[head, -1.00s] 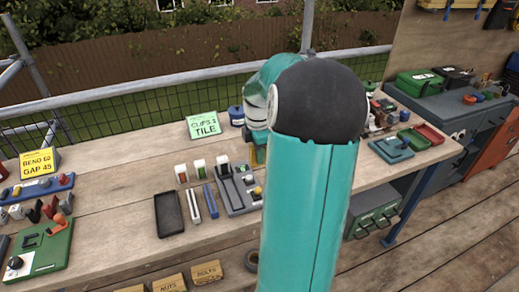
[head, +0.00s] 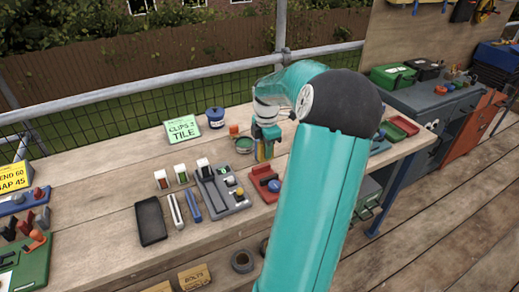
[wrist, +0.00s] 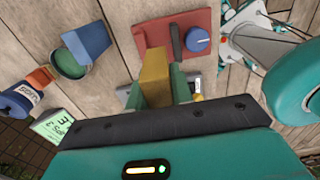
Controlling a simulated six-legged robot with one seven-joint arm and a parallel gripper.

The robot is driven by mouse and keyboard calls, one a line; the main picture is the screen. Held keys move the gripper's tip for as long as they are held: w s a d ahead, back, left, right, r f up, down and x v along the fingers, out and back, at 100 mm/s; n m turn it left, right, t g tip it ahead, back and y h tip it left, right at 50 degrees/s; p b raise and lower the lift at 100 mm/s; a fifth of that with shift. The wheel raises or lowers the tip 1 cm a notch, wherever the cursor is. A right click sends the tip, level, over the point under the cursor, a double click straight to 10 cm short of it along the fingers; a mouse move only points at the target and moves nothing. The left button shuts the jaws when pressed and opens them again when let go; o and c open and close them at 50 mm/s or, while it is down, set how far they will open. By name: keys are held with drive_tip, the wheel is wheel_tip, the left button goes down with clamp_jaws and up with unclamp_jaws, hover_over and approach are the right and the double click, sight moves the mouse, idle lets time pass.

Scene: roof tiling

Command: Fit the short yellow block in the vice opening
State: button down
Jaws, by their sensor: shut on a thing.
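The yellow block (wrist: 154,76) is held between the green fingers of my gripper (wrist: 158,92) in the wrist view. My gripper (head: 266,146) shows in the head view above the bench, just behind the vice. The red vice (head: 262,187) sits on the bench; in the wrist view the vice (wrist: 155,34) has a dark bar and a blue round knob (wrist: 197,39). The block's far end overlaps the vice's near edge in the wrist view; I cannot tell whether they touch. The vice opening is not clearly seen.
A blue block (wrist: 86,42) and a green tin (wrist: 68,64) lie near my gripper. A green sign (head: 182,129) stands behind.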

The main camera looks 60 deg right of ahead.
drive_tip(key=shift+f, duration=3.8)
